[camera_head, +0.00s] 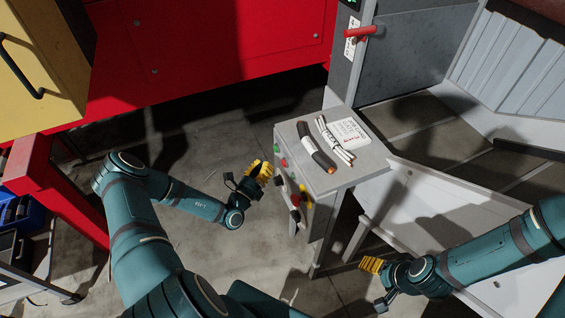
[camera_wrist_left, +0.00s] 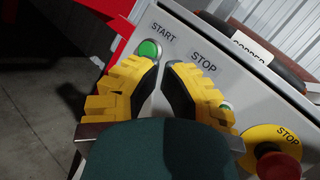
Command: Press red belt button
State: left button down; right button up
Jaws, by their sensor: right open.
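A grey control box (camera_head: 312,177) carries buttons on its left-facing side. In the head view a green button (camera_head: 277,148) and a red button (camera_head: 284,162) show near its top edge. The left wrist view shows the green START button (camera_wrist_left: 150,48) just beyond the left fingertip. The button under the STOP label (camera_wrist_left: 203,61) is mostly hidden behind the right finger. My left gripper (camera_head: 263,169) is close to this panel; its yellow fingers have a narrow gap, with nothing visible between them; contact is unclear. My right gripper (camera_head: 371,265) is open and empty, low at right.
A red emergency stop (camera_wrist_left: 279,166) on a yellow plate sits lower right on the panel. Cable pieces (camera_head: 316,148) and a white labelled card (camera_head: 347,131) lie on the box top. A red machine (camera_head: 210,40) stands behind.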

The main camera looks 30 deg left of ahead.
pick_arm(q)
jog(key=shift+s+a, duration=0.95)
jog(key=shift+s, duration=0.2)
